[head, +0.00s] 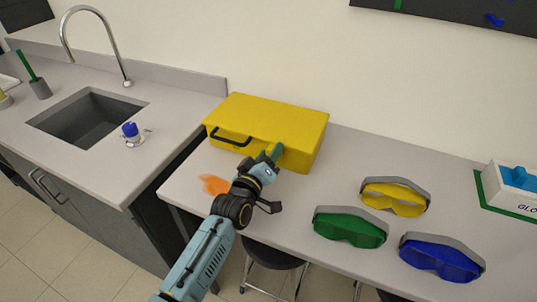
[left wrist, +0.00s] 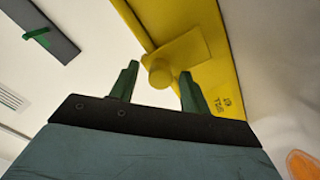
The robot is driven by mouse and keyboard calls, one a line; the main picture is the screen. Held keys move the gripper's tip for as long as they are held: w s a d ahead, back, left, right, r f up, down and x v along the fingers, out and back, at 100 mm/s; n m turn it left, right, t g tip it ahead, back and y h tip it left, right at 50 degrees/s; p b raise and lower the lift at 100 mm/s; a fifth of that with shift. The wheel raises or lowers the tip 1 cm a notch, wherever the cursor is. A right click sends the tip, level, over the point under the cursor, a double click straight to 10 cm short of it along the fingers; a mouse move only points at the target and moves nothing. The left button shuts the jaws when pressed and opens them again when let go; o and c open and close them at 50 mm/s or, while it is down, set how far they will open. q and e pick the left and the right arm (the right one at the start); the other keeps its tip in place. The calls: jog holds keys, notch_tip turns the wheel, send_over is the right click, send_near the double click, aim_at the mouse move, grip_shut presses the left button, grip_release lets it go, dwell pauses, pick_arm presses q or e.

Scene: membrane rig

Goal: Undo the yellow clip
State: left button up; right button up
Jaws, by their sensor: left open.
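A yellow case (head: 265,115) stands at the back of the bench, its black handle (head: 232,137) on the front side. In the left wrist view the yellow clip (left wrist: 182,52) is a flat plate with a round knob (left wrist: 160,75) on the case. My left gripper (head: 273,153) is at the case's front, right of the handle, and largely hides the clip in the head view. In the left wrist view its green fingers (left wrist: 160,70) are open, one to either side of the knob. I cannot tell whether they touch it. My right gripper is not in view.
Yellow goggles (head: 395,197), green goggles (head: 350,228) and blue goggles (head: 440,258) lie on the right of the bench. An orange item (head: 214,184) lies in front of the case. A sink (head: 85,115) is at left, a white box (head: 515,183) at far right.

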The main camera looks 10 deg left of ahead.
pick_arm(q)
grip_shut()
jog(key=shift+s+f+b, duration=0.15)
jog(key=shift+f+b, duration=0.2)
jog(key=shift+b, duration=0.5)
jog(key=shift+s+a+t+b, duration=0.1)
jog(key=shift+s+t+b, duration=0.15)
jog(key=shift+t+b, duration=0.4)
grip_release()
jog(key=v, duration=1.3)
jog(key=shift+s+a+p, duration=0.1)
jog(key=shift+a+p, duration=0.2)
